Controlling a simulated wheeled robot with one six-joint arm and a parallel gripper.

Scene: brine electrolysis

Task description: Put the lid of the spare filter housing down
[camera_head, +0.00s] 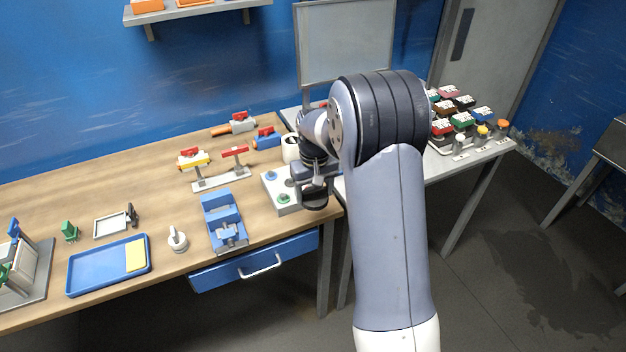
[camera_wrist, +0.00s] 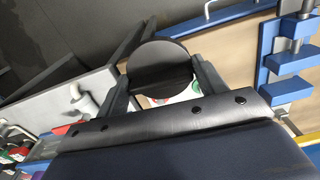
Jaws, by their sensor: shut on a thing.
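My gripper (camera_head: 315,182) is above the right front edge of the wooden bench, beside a button box. In the wrist view my gripper (camera_wrist: 163,80) has its two fingers on either side of a dark round lid (camera_wrist: 158,58) and is shut on it. The lid also shows as a dark shape below the gripper in the head view (camera_head: 314,203). A white cylinder with a dark open top (camera_head: 289,149), perhaps the filter housing, stands behind the gripper on the bench, partly hidden by my arm.
The white box with coloured buttons (camera_head: 281,202) is just left of the gripper. A blue vise (camera_head: 222,222), a white hooked object (camera_head: 177,239) and a blue tray (camera_head: 88,278) lie farther left. A blue drawer (camera_head: 222,274) is below. Bare wood (camera_head: 110,187) lies at the left back.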

